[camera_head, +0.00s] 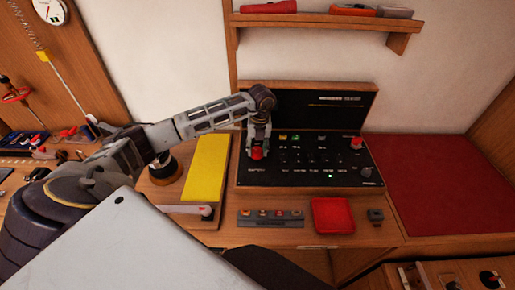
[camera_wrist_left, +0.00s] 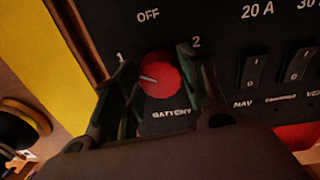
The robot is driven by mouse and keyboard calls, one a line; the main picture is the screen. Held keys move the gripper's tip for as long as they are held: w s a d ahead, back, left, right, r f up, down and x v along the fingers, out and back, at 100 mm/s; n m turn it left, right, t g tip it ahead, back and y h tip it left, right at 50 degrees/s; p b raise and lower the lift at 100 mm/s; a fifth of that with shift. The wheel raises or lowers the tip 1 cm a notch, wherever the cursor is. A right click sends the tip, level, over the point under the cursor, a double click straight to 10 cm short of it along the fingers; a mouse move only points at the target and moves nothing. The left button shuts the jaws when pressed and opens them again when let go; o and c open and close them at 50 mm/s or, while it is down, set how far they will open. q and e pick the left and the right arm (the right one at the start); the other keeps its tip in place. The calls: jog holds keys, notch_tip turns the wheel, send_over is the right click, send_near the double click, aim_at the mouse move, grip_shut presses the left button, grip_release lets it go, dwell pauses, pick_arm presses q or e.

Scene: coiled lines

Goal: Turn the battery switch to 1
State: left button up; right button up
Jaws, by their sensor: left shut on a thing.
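The battery switch is a round red knob (camera_wrist_left: 161,76) on the black panel, with OFF printed above it, 1 at its upper left, 2 at its upper right and BATTERY below. Its white pointer line lies on the left side of the knob, roughly toward the 1. In the head view the knob (camera_head: 257,154) is at the left end of the panel. My left gripper (camera_wrist_left: 158,84) is shut on the knob, one finger on each side, and it also shows from above in the head view (camera_head: 258,147). My right gripper is not in view.
The black switch panel (camera_head: 310,176) carries rows of small switches and another red knob (camera_head: 356,143) at its right. A yellow board (camera_head: 205,165) lies left of it. A red tray (camera_head: 332,215) and small grey blocks lie in front. A shelf (camera_head: 320,22) hangs above.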

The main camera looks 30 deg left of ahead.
aim_at(259, 149)
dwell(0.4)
pick_arm(q)
jog(key=o, duration=1)
jog(key=shift+o, duration=0.2)
notch_tip(259, 149, up, 12)
jog(key=shift+w+d, duration=0.25)
jog(key=shift+d, duration=0.05)
dwell(0.5)
